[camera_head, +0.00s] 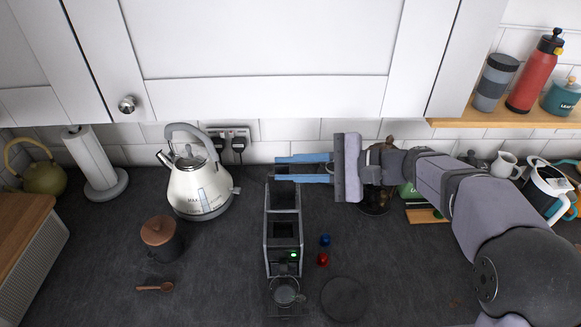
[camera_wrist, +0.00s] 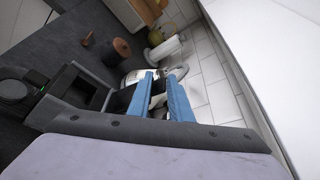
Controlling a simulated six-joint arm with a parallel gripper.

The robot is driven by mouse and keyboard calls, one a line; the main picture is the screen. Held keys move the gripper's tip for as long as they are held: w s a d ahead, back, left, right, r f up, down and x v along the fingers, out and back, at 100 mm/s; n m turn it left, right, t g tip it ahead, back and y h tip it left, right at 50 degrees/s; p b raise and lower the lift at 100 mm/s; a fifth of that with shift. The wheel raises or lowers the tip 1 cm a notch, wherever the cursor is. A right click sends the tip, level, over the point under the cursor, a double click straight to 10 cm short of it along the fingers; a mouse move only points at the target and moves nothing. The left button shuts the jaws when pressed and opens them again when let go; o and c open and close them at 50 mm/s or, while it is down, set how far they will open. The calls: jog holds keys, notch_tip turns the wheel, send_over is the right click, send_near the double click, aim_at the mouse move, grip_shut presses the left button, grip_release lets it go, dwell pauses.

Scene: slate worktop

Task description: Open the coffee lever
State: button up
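The coffee machine (camera_head: 270,240) is a narrow dark box with grey edges and a green light on its front, standing mid-worktop. It also shows at the left of the wrist view (camera_wrist: 58,92). My gripper (camera_head: 278,168) has two blue fingers, open and apart, pointing left above the machine's back end. In the wrist view the fingers (camera_wrist: 160,76) have a clear gap, with the kettle visible behind it. I cannot make out the lever clearly; the fingers cover part of the machine's back. No held object shows between the fingers.
A cream kettle (camera_head: 199,190) stands left of the machine. A glass cup (camera_head: 285,291) is at its front, with blue (camera_head: 325,240) and red (camera_head: 322,259) capsules to the right. A lidded canister (camera_head: 160,240) stands left. White cupboards (camera_head: 260,40) overhang the back.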

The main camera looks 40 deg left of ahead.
jog(key=shift+o, duration=0.4)
jog(key=shift+w+f, duration=0.15)
jog(key=shift+f, duration=0.3)
jog(key=shift+r, duration=0.2)
jog(key=b+v, duration=0.3)
jog(key=v, duration=0.4)
jog(key=shift+d+r, duration=0.1)
